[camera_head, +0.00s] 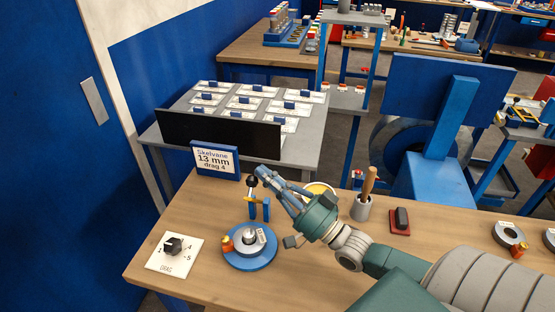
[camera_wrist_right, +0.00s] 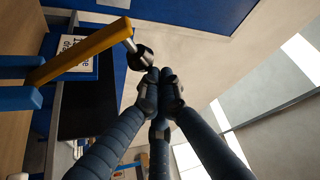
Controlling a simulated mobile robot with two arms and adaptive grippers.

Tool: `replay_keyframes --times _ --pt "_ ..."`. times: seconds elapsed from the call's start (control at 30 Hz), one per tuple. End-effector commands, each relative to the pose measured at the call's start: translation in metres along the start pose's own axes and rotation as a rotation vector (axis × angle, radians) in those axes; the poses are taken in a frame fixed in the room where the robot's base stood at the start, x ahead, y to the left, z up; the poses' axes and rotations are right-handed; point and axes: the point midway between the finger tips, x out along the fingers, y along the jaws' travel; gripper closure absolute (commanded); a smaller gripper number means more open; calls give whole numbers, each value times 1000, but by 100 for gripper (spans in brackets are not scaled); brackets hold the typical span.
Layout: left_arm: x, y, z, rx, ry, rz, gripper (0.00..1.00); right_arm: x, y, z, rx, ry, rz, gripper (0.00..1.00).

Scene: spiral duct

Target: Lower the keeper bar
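The keeper bar (camera_wrist_right: 82,52) is a yellow bar with a metal rod and black ball knob (camera_wrist_right: 141,57) at its end. In the head view the knob (camera_head: 252,181) stands up above two blue posts (camera_head: 259,210) behind a blue round base (camera_head: 250,258). My right gripper (camera_head: 261,174) is just right of the knob. In the right wrist view its fingertips (camera_wrist_right: 160,77) come together beside the knob, which lies at their tips rather than clearly between them. I cannot tell whether they touch. My left gripper is not in view.
A grey ring spool (camera_head: 250,240) sits on the blue base. A drag dial plate (camera_head: 174,252) lies at the left, and a sign (camera_head: 215,160) reading 13 mm, drag 4 stands behind. A cup with a wooden-handled tool (camera_head: 362,205) and a red pad (camera_head: 400,222) are right of the gripper.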

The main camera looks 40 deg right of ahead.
Motion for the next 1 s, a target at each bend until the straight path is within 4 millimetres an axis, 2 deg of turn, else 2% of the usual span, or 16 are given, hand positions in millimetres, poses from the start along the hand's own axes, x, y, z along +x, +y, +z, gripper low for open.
replay_keyframes --times 0.03,0.2,0.57,1.0 --pt "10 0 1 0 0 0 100 -5 1 9 -37 -1 -21 100" --pt "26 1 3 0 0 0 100 -16 -7 27 -174 -2 -101 100" --pt "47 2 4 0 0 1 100 -33 -18 56 -408 -1 -239 100" --pt "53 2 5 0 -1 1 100 -42 -20 71 -408 -1 -240 100"
